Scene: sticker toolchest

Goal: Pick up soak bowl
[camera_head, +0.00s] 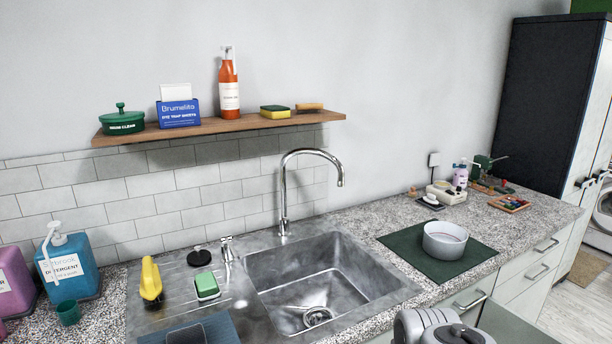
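A light grey round bowl (444,240), the likely soak bowl, stands upright on a dark green mat (411,245) on the counter, right of the sink. Its inside is pale, with a faint reddish line showing. Part of my arm (440,328) shows at the bottom edge, in front of the counter and below the bowl. My gripper's fingers are not in view.
The steel sink (320,280) and its tall tap (285,190) are left of the mat. Small items, including a purple bottle (460,175) and a wooden tray (510,203), stand behind and right. A shelf (220,127) hangs above the counter at left.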

